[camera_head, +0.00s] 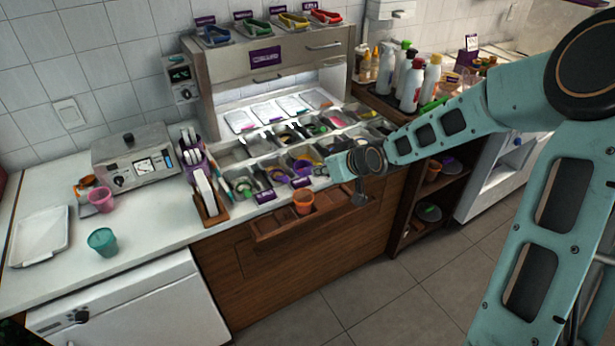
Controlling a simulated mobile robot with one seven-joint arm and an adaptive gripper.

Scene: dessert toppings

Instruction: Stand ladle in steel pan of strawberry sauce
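My gripper (332,168) is at the end of my teal arm, over the front edge of the toppings counter. Its fingers are small and partly hidden by the wrist, so I cannot tell whether they are open or shut. A thin grey piece with a wider lower end (358,199) hangs below the wrist, in front of the counter. It may be the ladle, but I cannot be sure. Several steel pans (243,187) sit in rows in the counter, some with coloured utensils in them. I cannot tell which holds strawberry sauce, and my gripper and wrist hide part of the front right.
An orange cup (303,201) sits in a wooden front rack (272,234). A teal cup (103,241), a pink cup (102,199) and a white tray (39,237) are on the left counter. Several bottles (411,84) stand at the right. The floor in front is clear.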

